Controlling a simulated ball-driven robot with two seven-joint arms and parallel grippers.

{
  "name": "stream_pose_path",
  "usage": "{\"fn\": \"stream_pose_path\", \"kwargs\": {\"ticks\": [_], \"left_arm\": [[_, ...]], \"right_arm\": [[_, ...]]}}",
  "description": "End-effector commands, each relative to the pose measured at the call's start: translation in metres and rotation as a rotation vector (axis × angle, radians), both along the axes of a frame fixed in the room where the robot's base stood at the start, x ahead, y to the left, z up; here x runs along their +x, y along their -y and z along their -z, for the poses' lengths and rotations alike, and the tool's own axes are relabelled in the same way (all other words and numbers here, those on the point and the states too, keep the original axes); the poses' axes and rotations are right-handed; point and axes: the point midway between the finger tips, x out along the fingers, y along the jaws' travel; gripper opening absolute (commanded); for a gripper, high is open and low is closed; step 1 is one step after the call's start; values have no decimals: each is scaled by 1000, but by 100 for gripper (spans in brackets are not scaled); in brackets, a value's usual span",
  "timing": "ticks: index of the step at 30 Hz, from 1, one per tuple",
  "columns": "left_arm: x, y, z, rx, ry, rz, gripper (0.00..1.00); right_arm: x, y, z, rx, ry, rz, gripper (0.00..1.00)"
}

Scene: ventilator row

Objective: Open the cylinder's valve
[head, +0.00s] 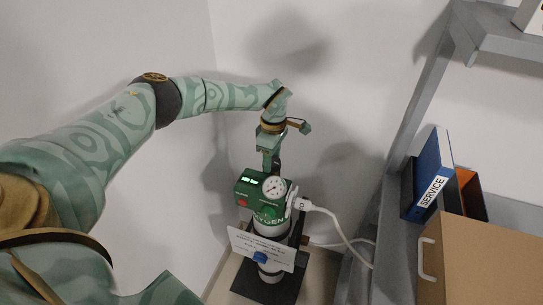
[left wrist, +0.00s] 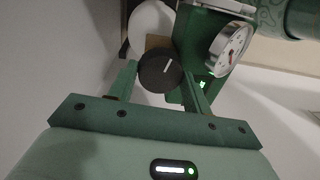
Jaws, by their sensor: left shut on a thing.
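The cylinder (head: 270,275) stands upright in a dark stand, with a green valve unit (head: 250,184) on top. The unit carries a round white gauge (head: 273,187), which also shows in the left wrist view (left wrist: 229,46). My left gripper (head: 271,166) reaches down over the unit from above. In the left wrist view, its two green fingers (left wrist: 160,84) are shut on a round black knob (left wrist: 160,70) with a white line on its face. In the head view the knob is mostly hidden by the gripper. My right gripper is not in view.
A white sign (head: 262,249) hangs on the cylinder's front. A white hose (head: 338,226) runs from the unit to the right. Grey shelving at right holds a blue SERVICE binder (head: 434,176) and a cardboard box (head: 482,262). Walls stand close behind and left.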

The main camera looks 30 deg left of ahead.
Motion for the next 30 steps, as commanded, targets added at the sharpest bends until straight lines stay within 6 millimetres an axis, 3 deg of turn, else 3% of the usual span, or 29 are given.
{"fn": "stream_pose_path", "kwargs": {"ticks": [18,30], "left_arm": [[1,1,-2,2,4,572,26],[1,2,-1,2,3,812,26]], "right_arm": [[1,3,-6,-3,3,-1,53],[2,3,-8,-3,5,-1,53]]}}
